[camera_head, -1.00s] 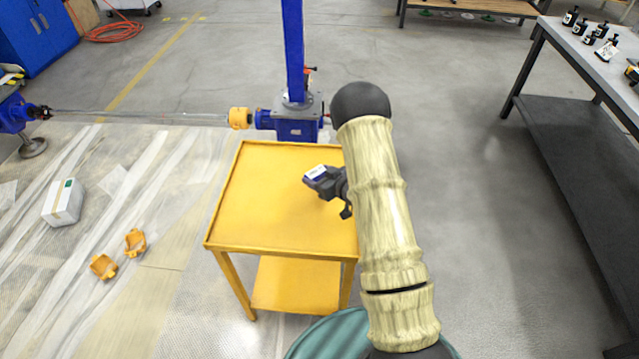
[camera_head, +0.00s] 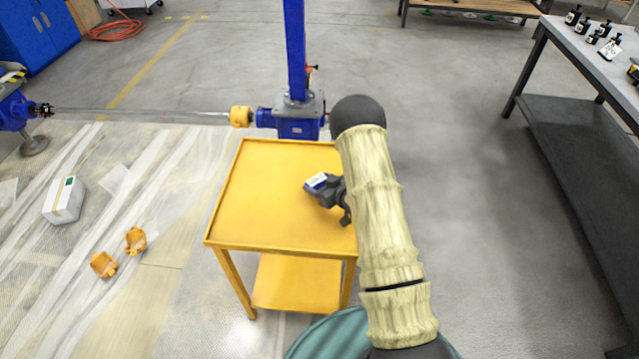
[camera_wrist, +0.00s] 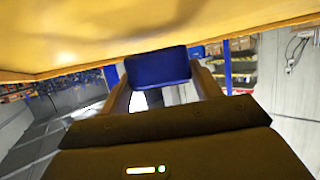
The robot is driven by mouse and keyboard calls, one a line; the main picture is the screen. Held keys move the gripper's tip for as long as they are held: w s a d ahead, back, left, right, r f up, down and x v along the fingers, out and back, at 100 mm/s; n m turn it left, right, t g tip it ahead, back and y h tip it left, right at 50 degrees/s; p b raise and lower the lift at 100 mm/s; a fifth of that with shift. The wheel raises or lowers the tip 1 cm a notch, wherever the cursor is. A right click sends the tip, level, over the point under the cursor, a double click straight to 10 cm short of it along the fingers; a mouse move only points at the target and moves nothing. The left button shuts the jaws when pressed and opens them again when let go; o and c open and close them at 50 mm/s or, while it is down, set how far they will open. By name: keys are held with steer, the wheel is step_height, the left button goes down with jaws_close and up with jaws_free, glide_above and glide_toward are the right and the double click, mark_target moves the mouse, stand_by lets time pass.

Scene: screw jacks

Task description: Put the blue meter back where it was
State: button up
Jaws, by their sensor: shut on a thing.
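The blue meter (camera_head: 317,182), small with a pale top face, is at the tip of my gripper (camera_head: 324,189) in the head view, over the right part of the yellow cart (camera_head: 262,205). My gripper is shut on it. In the wrist view the blue meter (camera_wrist: 158,68) sits between the two fingers (camera_wrist: 160,85), close to the cart's yellow surface (camera_wrist: 150,30). I cannot tell whether the meter touches the cart top. My arm hides the cart's right edge.
A blue screw jack (camera_head: 297,122) with a tall column stands just behind the cart. A workbench (camera_head: 590,45) with dark bottles is at the right. A white box (camera_head: 64,200) and two orange parts (camera_head: 135,241) lie on the sheeted floor at left. The cart's left half is bare.

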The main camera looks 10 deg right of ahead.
steer(key=shift+d, duration=0.1)
steer(key=o, duration=1.2)
steer(key=shift+w, duration=0.1)
steer(key=shift+r+p, duration=0.35)
steer(key=v, duration=1.2)
steer(key=shift+r+b, duration=0.2)
steer(key=shift+b, duration=0.15)
